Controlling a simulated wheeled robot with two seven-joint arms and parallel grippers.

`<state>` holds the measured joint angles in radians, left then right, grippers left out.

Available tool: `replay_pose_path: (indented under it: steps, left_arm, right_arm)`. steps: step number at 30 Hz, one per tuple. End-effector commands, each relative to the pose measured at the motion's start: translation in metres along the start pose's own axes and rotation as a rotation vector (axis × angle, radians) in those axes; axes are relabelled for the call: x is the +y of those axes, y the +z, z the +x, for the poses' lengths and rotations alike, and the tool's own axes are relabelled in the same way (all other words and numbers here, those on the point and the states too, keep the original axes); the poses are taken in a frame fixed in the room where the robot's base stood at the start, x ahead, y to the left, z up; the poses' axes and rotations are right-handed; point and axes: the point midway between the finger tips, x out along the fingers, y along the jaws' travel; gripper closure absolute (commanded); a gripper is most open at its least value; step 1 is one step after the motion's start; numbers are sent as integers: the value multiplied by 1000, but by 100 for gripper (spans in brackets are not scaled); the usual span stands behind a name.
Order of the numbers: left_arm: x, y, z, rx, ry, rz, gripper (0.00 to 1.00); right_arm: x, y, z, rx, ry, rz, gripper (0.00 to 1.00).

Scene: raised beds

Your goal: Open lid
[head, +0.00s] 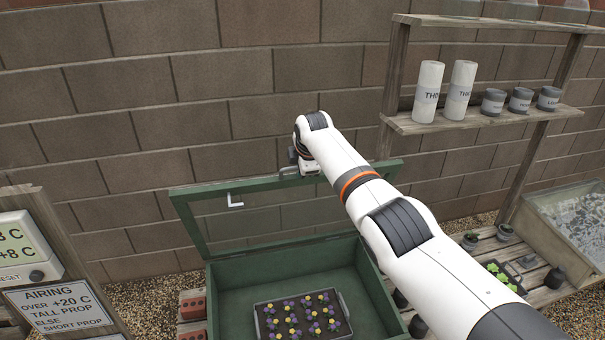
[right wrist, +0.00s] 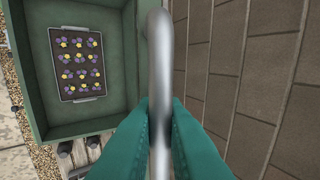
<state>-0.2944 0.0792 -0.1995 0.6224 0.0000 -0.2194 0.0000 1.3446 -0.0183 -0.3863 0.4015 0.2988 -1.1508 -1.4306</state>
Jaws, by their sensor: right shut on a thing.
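The green cold-frame box (head: 290,262) stands low in front of the wall. Its lid (head: 187,222), a green frame with a see-through pane, is raised and tilted up at the back of the box. My right arm reaches across to the lid's top edge, where the hand mostly hides the grip. In the right wrist view, my right gripper (right wrist: 160,115) has its teal fingers shut on a silver bar handle (right wrist: 159,50). A tray (head: 345,312) of purple and yellow flowers sits inside the box; it also shows in the right wrist view (right wrist: 79,101). My left gripper is out of view.
A brick wall (head: 150,110) rises close behind the lid. A shelf (head: 480,121) with cylinders and pots stands right of my arm. An airing sign (head: 65,310) and a temperature display (head: 22,250) are at left. A small white L-shaped piece (head: 235,202) shows by the pane.

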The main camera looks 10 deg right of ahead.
Motion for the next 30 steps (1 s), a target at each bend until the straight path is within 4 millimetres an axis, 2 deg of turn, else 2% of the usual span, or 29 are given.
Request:
replay_pose_path:
  steps: [16,17,20,30]
  left_arm:
    - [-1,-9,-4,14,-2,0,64]
    - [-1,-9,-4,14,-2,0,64]
    - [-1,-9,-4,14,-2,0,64]
    - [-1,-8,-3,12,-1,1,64]
  right_arm:
    - [2,0,0,0,9,-1,100]
    - [2,0,0,0,9,-1,86]
    - [1,0,-1,1,9,-1,70]
    - [0,0,-2,1,6,0,69]
